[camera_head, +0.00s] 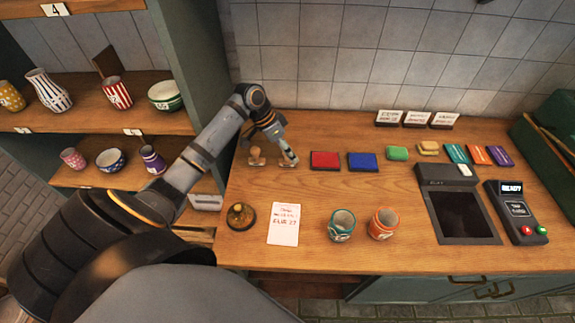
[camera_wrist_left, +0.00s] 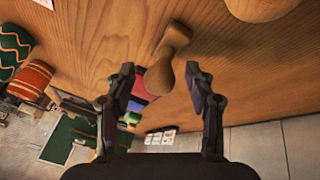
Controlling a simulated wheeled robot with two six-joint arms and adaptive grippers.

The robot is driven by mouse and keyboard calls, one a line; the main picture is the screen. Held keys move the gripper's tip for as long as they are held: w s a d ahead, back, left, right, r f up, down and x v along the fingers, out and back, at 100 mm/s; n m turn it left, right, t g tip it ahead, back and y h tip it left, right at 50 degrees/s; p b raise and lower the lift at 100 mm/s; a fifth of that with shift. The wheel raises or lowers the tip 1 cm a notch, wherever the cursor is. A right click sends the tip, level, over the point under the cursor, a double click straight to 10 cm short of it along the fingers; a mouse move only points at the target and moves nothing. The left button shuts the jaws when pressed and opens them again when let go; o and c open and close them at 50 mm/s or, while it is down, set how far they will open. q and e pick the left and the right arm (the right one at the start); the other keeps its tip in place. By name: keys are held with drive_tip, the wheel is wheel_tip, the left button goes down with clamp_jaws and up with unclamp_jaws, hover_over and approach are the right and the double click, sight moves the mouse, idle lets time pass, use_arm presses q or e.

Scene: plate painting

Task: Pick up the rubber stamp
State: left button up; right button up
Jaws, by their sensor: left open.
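Two wooden rubber stamps stand on the wooden counter towards the back left. The left one (camera_head: 256,157) is clear of my arm. The right one (camera_head: 289,162) is partly hidden by my left gripper (camera_head: 284,152), which is low over it. In the left wrist view a wooden stamp (camera_wrist_left: 165,62) with a rounded handle shows between and just beyond the open fingers of my left gripper (camera_wrist_left: 160,88). I cannot tell whether the fingers touch it. My right gripper is not in view.
Red (camera_head: 324,160) and blue (camera_head: 363,162) pads lie right of the stamps. A brass bell (camera_head: 240,216), a paper note (camera_head: 285,224) and two cups (camera_head: 342,226) stand nearer the front. A tiled wall (camera_head: 330,60) closes the back; a pottery shelf (camera_head: 90,110) stands left.

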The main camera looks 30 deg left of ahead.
use_arm(q)
drive_tip(key=shift+d+f, duration=0.1)
drive_tip(key=shift+f, duration=0.05)
clamp_jaws()
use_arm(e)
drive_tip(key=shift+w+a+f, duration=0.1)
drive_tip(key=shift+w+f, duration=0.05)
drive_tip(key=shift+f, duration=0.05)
use_arm(q)
drive_tip(key=shift+p, duration=0.3)
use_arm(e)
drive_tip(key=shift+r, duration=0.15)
